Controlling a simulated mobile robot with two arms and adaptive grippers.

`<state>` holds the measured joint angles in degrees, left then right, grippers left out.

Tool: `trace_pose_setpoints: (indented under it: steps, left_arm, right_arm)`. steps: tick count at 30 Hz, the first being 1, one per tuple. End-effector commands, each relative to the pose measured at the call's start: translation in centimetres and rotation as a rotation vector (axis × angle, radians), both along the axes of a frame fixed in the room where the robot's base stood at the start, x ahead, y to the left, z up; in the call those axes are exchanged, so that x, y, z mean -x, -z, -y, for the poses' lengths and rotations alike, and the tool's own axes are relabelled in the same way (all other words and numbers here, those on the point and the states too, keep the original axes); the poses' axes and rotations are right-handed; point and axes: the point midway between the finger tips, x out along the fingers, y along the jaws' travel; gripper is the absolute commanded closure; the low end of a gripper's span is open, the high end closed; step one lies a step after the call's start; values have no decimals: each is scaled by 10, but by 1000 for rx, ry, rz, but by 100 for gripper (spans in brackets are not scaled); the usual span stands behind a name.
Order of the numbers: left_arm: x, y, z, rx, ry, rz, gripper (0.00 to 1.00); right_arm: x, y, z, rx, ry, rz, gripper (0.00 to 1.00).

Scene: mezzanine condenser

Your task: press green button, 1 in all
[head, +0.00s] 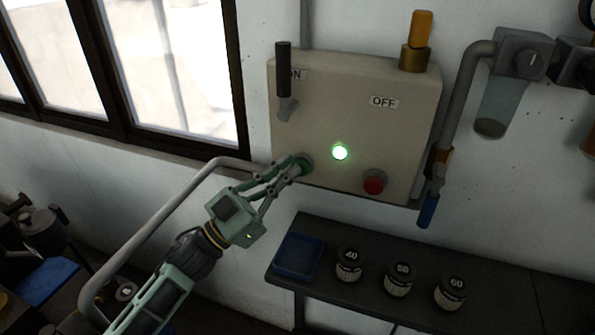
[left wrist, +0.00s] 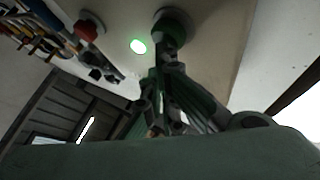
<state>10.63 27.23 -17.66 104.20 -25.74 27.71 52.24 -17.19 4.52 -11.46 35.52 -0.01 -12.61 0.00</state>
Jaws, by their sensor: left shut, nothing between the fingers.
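The green button (head: 306,160) sits low on the left of the beige control box (head: 330,100), partly hidden behind my fingertips in the head view. It also shows in the left wrist view (left wrist: 172,26) as a dark green round knob. My left gripper (head: 297,169) is shut and empty, its fingertips at the button's face. In the left wrist view the fingertips (left wrist: 160,66) lie just below the button; whether they touch it I cannot tell. A round lamp (head: 340,152) right of the button glows green. My right gripper is not in view.
A red button (head: 374,182) sits to the lower right of the lamp. A black-handled lever (head: 284,80) stands on the box beside the ON label. A grey pipe (head: 160,215) runs near my left arm. A dark shelf (head: 400,260) below holds a blue tray (head: 298,257) and several jars.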

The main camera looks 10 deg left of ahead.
Motion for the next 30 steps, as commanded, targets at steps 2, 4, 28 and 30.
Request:
trace_pose_setpoints:
  steps: [2, 4, 28, 30]
  left_arm:
    - [0, 0, 0, 0, -1, 0, 100]
    - [0, 0, 0, 0, -1, -1, 100]
    - [20, 1, -4, 0, -1, -1, 100]
    - [23, 0, -4, 0, 0, -1, 100]
  right_arm:
    - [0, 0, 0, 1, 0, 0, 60]
    - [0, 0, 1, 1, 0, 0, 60]
    - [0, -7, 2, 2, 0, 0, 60]
    - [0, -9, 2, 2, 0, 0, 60]
